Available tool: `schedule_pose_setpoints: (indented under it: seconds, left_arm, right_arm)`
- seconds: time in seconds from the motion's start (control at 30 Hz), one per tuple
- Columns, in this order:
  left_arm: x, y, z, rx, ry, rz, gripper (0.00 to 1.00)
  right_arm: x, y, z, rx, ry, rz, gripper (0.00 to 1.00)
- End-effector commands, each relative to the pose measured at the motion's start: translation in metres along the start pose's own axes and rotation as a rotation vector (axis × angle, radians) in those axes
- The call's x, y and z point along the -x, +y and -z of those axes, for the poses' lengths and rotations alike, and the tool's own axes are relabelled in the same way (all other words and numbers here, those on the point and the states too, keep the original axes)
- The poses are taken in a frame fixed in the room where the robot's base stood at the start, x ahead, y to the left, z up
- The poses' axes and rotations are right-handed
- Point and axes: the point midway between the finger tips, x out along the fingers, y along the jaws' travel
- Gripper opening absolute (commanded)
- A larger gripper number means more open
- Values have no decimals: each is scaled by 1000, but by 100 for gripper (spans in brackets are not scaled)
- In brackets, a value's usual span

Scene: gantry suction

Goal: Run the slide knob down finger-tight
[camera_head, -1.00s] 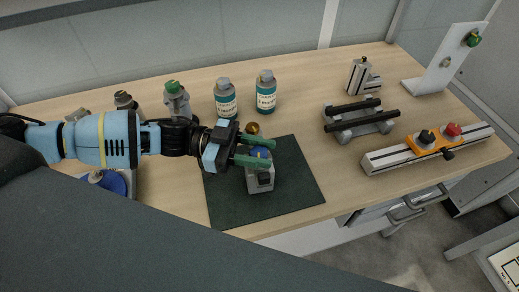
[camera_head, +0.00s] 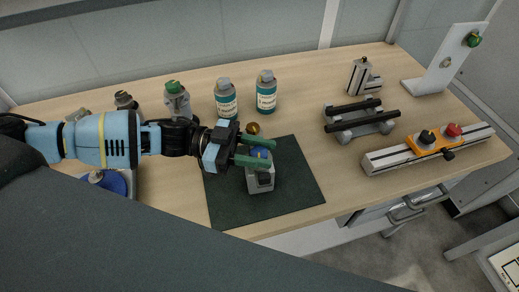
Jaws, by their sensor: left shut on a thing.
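A blue knob (camera_head: 258,153) sits on top of a small grey block (camera_head: 261,180), which stands upright on the dark green mat (camera_head: 302,190). My left gripper (camera_head: 268,152) reaches in from the left, its two green fingers on either side of the blue knob and shut on it. The fingers hide part of the knob, and I cannot see the thread or any gap under it. My right gripper is not in view.
A brass ball-like piece (camera_head: 254,128) is just behind the fingers. Two labelled bottles (camera_head: 227,103) (camera_head: 266,95) stand behind. To the right are a stand with black bars (camera_head: 358,122) and a rail with an orange carriage (camera_head: 433,147). The mat's right part is clear.

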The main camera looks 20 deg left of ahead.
Motion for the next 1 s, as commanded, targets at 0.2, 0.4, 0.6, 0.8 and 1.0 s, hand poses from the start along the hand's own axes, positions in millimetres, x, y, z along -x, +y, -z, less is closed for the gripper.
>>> schedule_pose_setpoints:
  seconds: [0.2,0.4,0.6,0.8,1.0]
  left_arm:
    - [0,0,0,0,0,1,13]
    - [0,0,0,0,0,0,44]
    - [2,0,0,0,0,1,44]
    - [24,0,-2,4,-3,4,44]
    - [55,0,-2,3,-3,4,44]
  right_arm:
    - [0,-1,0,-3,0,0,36]
    - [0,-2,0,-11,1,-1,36]
    - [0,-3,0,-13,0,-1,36]
    - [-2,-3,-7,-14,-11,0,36]
    - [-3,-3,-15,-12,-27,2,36]
